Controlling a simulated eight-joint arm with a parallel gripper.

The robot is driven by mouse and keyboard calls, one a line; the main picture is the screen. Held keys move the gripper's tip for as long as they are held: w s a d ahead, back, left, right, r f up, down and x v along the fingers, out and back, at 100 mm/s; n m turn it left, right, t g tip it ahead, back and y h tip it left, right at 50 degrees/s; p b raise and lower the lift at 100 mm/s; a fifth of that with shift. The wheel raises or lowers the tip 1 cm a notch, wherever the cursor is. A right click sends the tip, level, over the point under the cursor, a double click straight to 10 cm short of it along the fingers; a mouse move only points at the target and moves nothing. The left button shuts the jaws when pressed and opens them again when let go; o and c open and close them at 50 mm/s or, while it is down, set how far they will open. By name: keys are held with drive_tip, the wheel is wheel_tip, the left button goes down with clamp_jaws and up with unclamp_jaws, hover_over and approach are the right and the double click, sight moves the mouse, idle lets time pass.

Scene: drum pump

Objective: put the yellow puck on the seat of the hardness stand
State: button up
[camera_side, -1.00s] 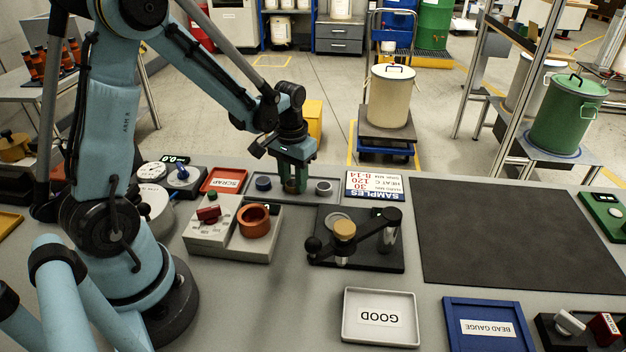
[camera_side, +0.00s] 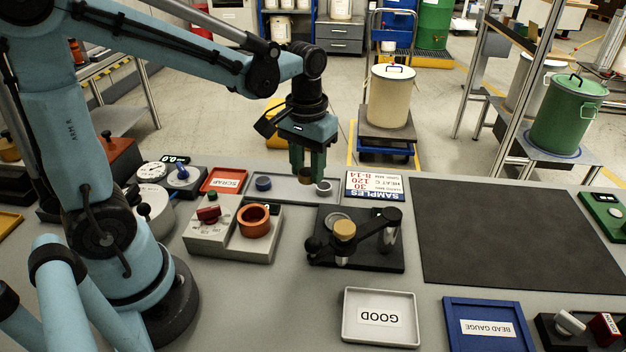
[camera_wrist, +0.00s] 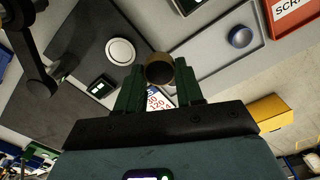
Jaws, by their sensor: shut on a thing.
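The yellow puck (camera_side: 305,176) is brownish-gold and held between the fingertips of my gripper (camera_side: 307,170), above the sample tray (camera_side: 292,198). In the wrist view the puck (camera_wrist: 159,69) shows as a dark-faced disc with a gold side, between the green fingers (camera_wrist: 158,88). The hardness stand (camera_side: 375,258) is a black base with a swing arm and a tan-topped post. Its pale round seat (camera_side: 337,216) lies at the back left of the base, partly hidden by the tan top. The seat also shows in the wrist view (camera_wrist: 120,52), apart from the puck.
A blue puck (camera_side: 263,183) and a pale grey puck (camera_side: 324,186) sit in the sample tray. A grey unit with an orange ring (camera_side: 255,221) stands left of the stand. The GOOD tray (camera_side: 381,341) is in front. The dark mat (camera_side: 515,235) is clear.

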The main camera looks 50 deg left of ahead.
drive_tip(key=shift+s+d+r, duration=0.1)
drive_tip(key=shift+d+r, duration=0.35)
drive_tip(key=shift+r, duration=0.3)
drive_tip(key=shift+s+d+r, duration=0.15)
drive_tip(key=shift+d+r, duration=0.3)
drive_tip(key=shift+r, duration=0.35)
drive_tip(key=shift+s+d+r, duration=0.1)
drive_tip(key=shift+d+r, duration=0.35)
drive_tip(key=shift+r, duration=0.3)
drive_tip(key=w+d+f, duration=0.1)
drive_tip(key=f, duration=0.1)
drive_tip(key=w+d+f, duration=0.1)
drive_tip(key=f, duration=0.1)
drive_tip(key=w+d+f, duration=0.1)
drive_tip(key=d+f, duration=0.1)
drive_tip(key=shift+w, duration=0.2)
drive_tip(key=shift+f, duration=1.2)
drive_tip(key=shift+f, duration=2.05)
drive_tip(key=o, duration=1.4)
drive_tip(key=shift+r, duration=0.1)
